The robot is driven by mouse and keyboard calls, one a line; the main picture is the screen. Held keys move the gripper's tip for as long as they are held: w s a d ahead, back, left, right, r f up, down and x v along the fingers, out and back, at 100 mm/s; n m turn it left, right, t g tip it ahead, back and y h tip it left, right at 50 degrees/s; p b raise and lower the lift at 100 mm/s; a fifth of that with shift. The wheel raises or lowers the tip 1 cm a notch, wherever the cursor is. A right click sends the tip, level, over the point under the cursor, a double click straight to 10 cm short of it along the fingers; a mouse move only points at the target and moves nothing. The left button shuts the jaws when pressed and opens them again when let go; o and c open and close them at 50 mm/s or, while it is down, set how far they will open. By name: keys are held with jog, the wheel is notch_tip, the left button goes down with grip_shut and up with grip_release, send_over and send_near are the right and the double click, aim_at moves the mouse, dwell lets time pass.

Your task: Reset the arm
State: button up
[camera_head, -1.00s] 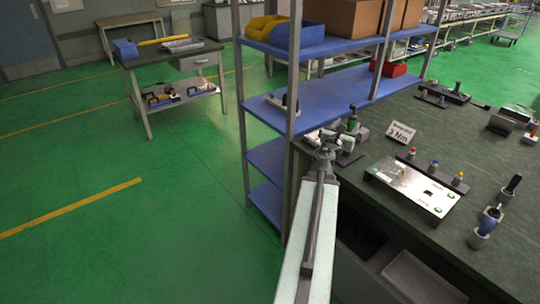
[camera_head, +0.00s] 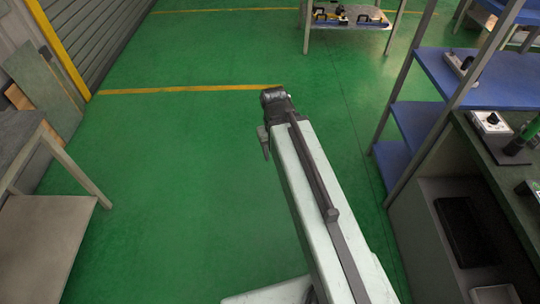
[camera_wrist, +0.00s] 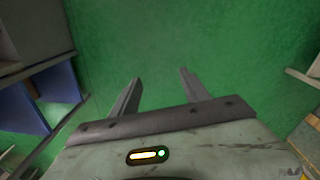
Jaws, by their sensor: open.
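My gripper (camera_wrist: 160,85) shows in the wrist view with its two fingers spread apart. Nothing is between the fingers, and only green floor lies beyond them. In the head view my white arm reaches forward over the open floor, and its dark wrist end is at the upper middle. The fingers are hard to make out in that view. The arm is clear of the bench and shelf on the right.
A blue-shelved rack (camera_head: 412,122) and a dark workbench (camera_head: 500,185) stand at the right. A grey table (camera_head: 45,205) is at the left. A cart (camera_head: 345,22) stands at the far top. Green floor (camera_head: 180,190) between them is free.

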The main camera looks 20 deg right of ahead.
jog(key=a+r+p, duration=0.3)
jog(key=r+p, duration=0.4)
jog(key=shift+s+a+r+y+p, duration=0.15)
jog(key=shift+s+r+y+p, duration=0.2)
jog(key=shift+s, duration=0.1)
dwell(0.6)
